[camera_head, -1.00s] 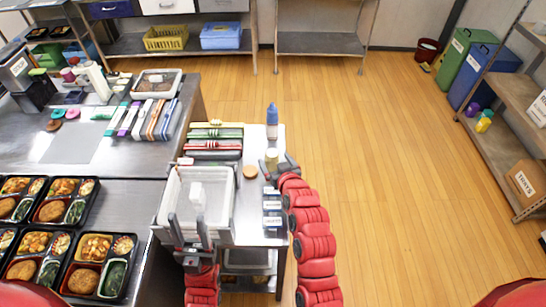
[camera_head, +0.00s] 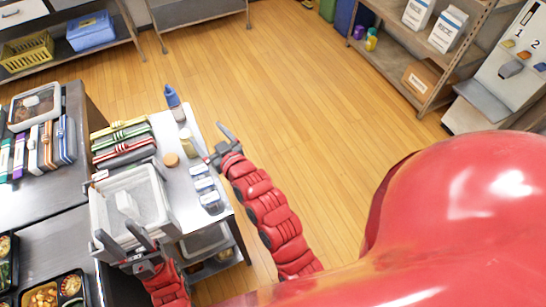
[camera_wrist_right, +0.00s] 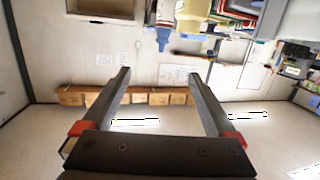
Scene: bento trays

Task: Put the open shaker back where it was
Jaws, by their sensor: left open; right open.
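A small pale shaker (camera_head: 186,134) with no visible lid stands upright near the right edge of the narrow side table, in the head view. A round tan disc (camera_head: 171,160), perhaps its lid, lies on the table just below it. My right gripper (camera_head: 207,136) is open and empty to the right of the shaker, at the table's edge; one finger is close to the shaker, and contact is unclear. Its open fingers (camera_wrist_right: 159,73) hold nothing in the right wrist view. My left gripper (camera_head: 115,229) is open over the near edge of the white bin (camera_head: 97,219).
A blue-topped bottle (camera_head: 174,104) stands behind the shaker. Small blue-and-white containers (camera_head: 204,184) line the table's right side. Stacked coloured-edge cases (camera_head: 123,144) lie at left. Open wooden floor (camera_head: 310,120) lies to the right, with a shelf carton (camera_head: 426,82) beyond.

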